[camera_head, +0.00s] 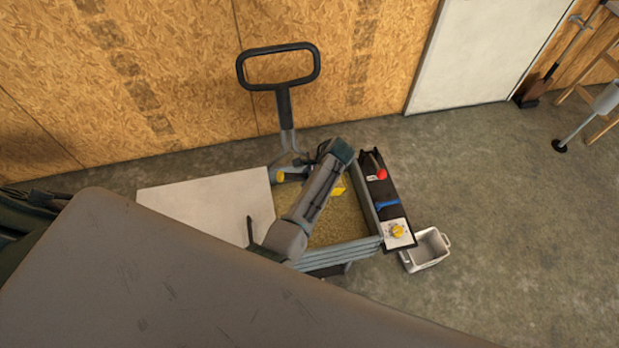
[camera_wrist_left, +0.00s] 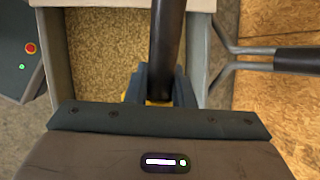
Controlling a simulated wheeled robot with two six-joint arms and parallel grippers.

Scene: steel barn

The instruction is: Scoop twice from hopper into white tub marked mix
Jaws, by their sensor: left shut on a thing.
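The hopper (camera_head: 372,208) is a grey-walled bin of golden grain (camera_head: 335,228), under my left arm; grain also shows in the left wrist view (camera_wrist_left: 112,45). My left gripper (camera_wrist_left: 160,88) is shut on the dark handle of a scoop (camera_wrist_left: 165,40) over the hopper. In the head view the yellow handle end (camera_head: 291,177) and a yellow part show beside my arm. The scoop's bowl is mostly hidden, so its load cannot be told. The white tub (camera_head: 428,250) stands on the floor right of the hopper; no marking is readable. My right gripper is out of view.
A black control strip (camera_head: 390,200) with red and yellow knobs lines the hopper's right side, near the tub. A pale flat panel (camera_head: 200,203) lies left of the grain. A looped black handle (camera_head: 279,66) rises near the wooden wall.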

